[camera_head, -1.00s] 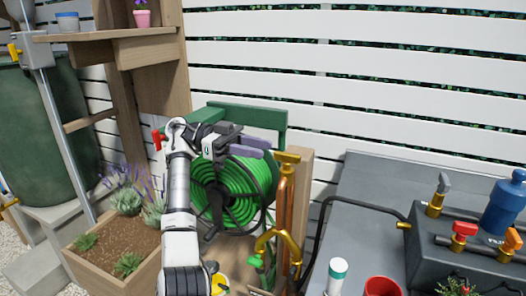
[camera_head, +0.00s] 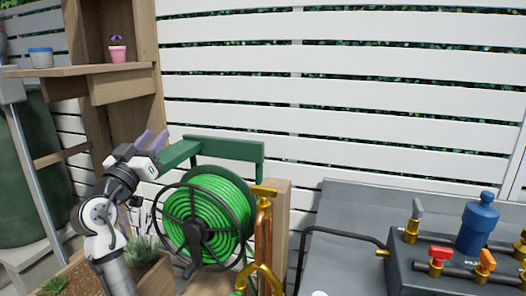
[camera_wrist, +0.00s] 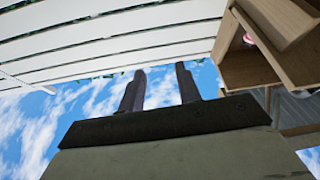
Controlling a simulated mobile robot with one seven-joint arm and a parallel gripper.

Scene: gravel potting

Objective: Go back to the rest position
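My gripper (camera_head: 151,141) is raised at the left of the head view, in front of the wooden shelf unit and left of the hose reel. Its two purple-grey fingers point up and to the right, with a gap between them. In the wrist view my gripper (camera_wrist: 160,88) shows two dark fingers standing apart, with only sky and white fence behind them. Nothing is held between the fingers.
A green hose reel (camera_head: 212,215) stands right of my arm. A planter (camera_head: 150,275) with lavender is partly behind my arm. A wooden shelf (camera_head: 80,70) holds a pink pot (camera_head: 118,52). A grey table (camera_head: 335,245) with valves and a blue bottle (camera_head: 477,222) is at right.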

